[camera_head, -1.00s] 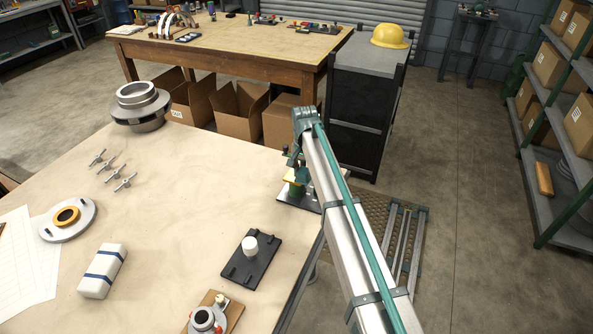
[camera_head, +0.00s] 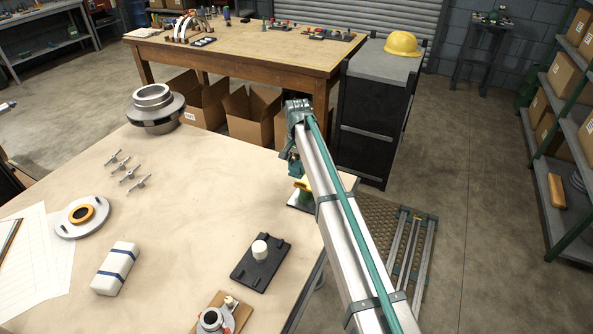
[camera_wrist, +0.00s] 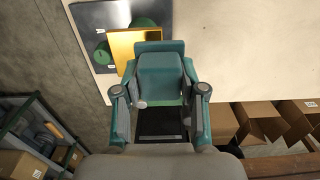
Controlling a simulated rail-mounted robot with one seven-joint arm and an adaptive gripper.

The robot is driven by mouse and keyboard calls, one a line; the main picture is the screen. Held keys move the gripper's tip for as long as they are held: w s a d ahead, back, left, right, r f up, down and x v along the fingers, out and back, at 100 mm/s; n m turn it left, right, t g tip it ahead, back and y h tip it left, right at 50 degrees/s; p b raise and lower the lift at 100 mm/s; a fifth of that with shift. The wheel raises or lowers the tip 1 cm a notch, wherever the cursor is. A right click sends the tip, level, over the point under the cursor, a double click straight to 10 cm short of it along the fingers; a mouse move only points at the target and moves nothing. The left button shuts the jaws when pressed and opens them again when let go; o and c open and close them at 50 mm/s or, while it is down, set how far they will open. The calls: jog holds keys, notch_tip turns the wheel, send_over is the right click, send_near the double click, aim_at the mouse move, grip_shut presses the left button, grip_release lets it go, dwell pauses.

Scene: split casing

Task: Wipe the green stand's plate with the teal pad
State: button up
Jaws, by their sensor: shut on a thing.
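The green stand (camera_head: 294,202) is at the table's far right corner, partly hidden by my arm in the head view. Its yellow plate (camera_head: 305,184) shows beside my gripper (camera_head: 291,168). In the wrist view the yellow plate (camera_wrist: 122,48) lies over a dark base with green round parts. My gripper (camera_wrist: 160,88) is shut on the teal pad (camera_wrist: 160,66), a blocky teal piece between the fingers. The pad's far edge overlaps the plate's right part in that view. Whether pad and plate touch cannot be told.
On the table (camera_head: 190,190) stand a black fixture with a white peg (camera_head: 261,250), a white block with blue bands (camera_head: 116,268), a flanged ring (camera_head: 81,214) and a metal hub (camera_head: 156,108). The table middle is clear. A dark cabinet (camera_head: 372,120) stands behind.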

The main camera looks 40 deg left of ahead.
jog(key=shift+r+p, duration=0.85)
jog(key=shift+r, duration=1.6)
